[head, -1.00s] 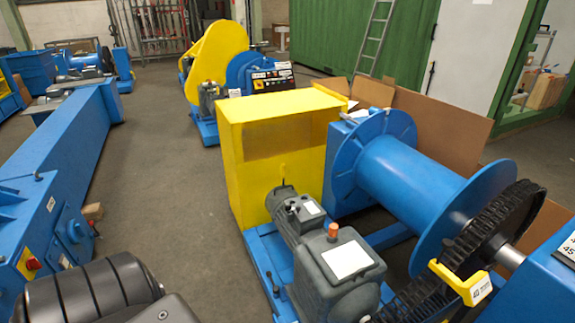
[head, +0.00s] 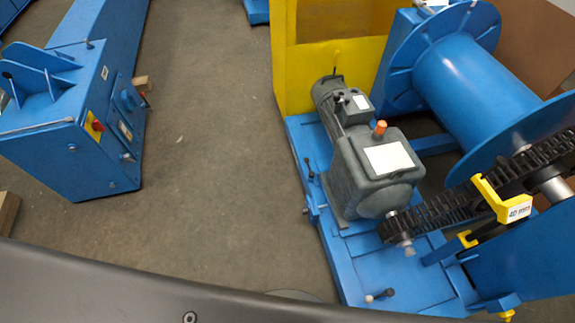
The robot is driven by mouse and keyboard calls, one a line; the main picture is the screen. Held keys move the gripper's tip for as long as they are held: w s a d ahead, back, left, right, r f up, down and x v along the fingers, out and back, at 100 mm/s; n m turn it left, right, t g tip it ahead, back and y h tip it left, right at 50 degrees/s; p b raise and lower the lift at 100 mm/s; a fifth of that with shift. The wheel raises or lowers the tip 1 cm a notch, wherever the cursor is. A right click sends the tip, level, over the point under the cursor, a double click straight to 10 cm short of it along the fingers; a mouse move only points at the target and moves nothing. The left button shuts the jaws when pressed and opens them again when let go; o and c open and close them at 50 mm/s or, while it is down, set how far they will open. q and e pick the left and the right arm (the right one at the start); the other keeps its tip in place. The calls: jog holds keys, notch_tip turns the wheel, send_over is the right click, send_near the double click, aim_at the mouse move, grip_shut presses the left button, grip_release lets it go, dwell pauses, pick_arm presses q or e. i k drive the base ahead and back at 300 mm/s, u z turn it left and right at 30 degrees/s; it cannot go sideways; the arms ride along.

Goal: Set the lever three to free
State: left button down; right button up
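Several small levers show, and I cannot tell which is lever three. One with a black knob (head: 309,163) stands upright on the left side of the blue base frame (head: 353,275). Another, with a dark knob (head: 380,295), lies nearly flat on the frame's front part. The chain drive (head: 440,208) runs from the grey gear motor (head: 375,165) toward the blue drum (head: 470,80). A yellow clamp tagged "40 mm" (head: 503,200) sits at the chain. No lever label for "free" is readable. Neither gripper is in view.
A blue machine (head: 50,140) with a red knob on a yellow plate (head: 95,125) stands at the left. Bare floor (head: 215,150) lies between it and the base frame. A yellow housing (head: 300,60) stands behind the motor.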

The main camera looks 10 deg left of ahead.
aim_at(311, 174)
jog(key=k, duration=0.5)
jog(key=u, duration=1)
jog(key=i, duration=1.5)
jog(key=z, duration=1.9)
